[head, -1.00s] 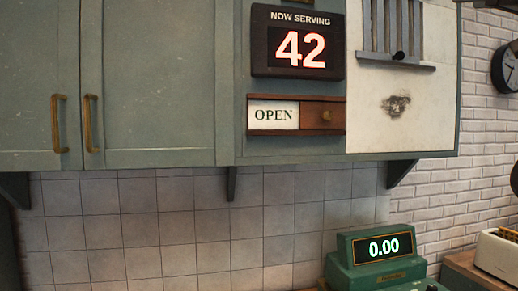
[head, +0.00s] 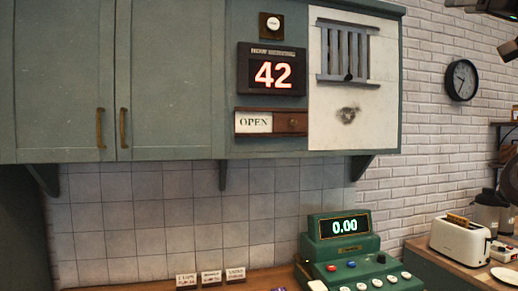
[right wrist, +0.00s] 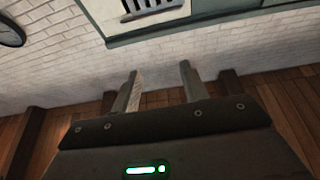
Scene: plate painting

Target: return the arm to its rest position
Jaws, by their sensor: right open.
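My right gripper (right wrist: 159,85) shows in the right wrist view with its two fingers apart and nothing between them. Beyond the fingers are a white brick wall, the underside of a cabinet and a wooden floor. In the head view only a dark part of my right arm (head: 488,7) shows, high at the top right corner, well above the counter. My left gripper is in neither view.
A green cash register (head: 342,240) reading 0.00 stands on the wooden counter, with small white cards (head: 210,277) to its left. A toaster (head: 461,240) stands at the right. Green cabinets (head: 170,80) and a clock (head: 461,80) hang above.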

